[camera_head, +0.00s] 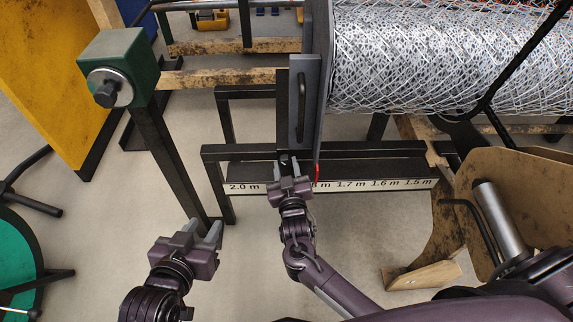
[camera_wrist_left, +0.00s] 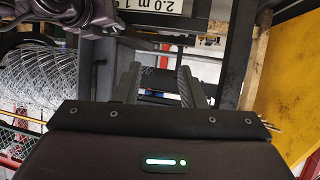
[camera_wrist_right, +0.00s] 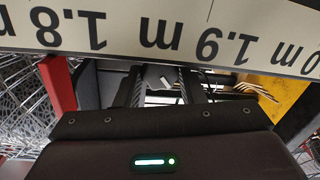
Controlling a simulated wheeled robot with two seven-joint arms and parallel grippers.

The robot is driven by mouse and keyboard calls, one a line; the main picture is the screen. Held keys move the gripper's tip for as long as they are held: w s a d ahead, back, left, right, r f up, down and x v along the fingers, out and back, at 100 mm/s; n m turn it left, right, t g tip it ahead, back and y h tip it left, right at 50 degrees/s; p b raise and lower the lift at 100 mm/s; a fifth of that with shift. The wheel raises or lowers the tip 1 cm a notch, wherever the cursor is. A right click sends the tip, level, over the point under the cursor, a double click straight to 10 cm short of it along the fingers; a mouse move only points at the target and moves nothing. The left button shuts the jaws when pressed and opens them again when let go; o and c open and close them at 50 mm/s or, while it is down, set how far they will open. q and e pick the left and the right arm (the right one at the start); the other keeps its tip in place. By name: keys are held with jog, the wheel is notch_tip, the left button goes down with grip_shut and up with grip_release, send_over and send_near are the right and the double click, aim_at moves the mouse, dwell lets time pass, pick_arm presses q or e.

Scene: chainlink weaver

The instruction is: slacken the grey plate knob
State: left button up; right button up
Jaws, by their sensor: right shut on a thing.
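The grey plate (camera_head: 304,115) stands upright at the end of the wire mesh roll, with a dark pull handle (camera_head: 301,98) on its face. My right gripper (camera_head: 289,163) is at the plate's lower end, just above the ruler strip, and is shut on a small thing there. This appears to be the grey plate knob, mostly hidden between the fingers. In the right wrist view the fingers (camera_wrist_right: 160,88) reach in under the ruler, with a dark part between them. My left gripper (camera_head: 209,234) is open and empty, low at the left; its fingers (camera_wrist_left: 160,85) show apart.
The ruler strip (camera_head: 340,185) runs below the roll, with a red pointer (camera_head: 317,174) beside my right gripper. The mesh roll (camera_head: 430,55) fills the upper right. A green post head (camera_head: 120,62) stands at upper left.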

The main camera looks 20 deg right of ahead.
jog(key=shift+r+n+p, duration=0.1)
jog(key=shift+n+p, duration=0.4)
jog(key=shift+p, duration=0.15)
jog(key=shift+r+n+p, duration=0.1)
jog(key=shift+n+p, duration=0.7)
jog(key=shift+p, duration=0.15)
jog(key=shift+n, duration=0.4)
pick_arm(q)
jog(key=s+a+f+g+y, duration=0.3)
jog(key=s+a+f+g, duration=0.1)
jog(key=s+f+g, duration=0.3)
notch_tip(320, 180, down, 2)
jog(key=shift+s+a, duration=0.3)
jog(key=shift+s, duration=0.9)
pick_arm(e)
jog(key=shift+a+f, duration=0.1)
jog(key=shift+f, duration=0.1)
jog(key=o, duration=1)
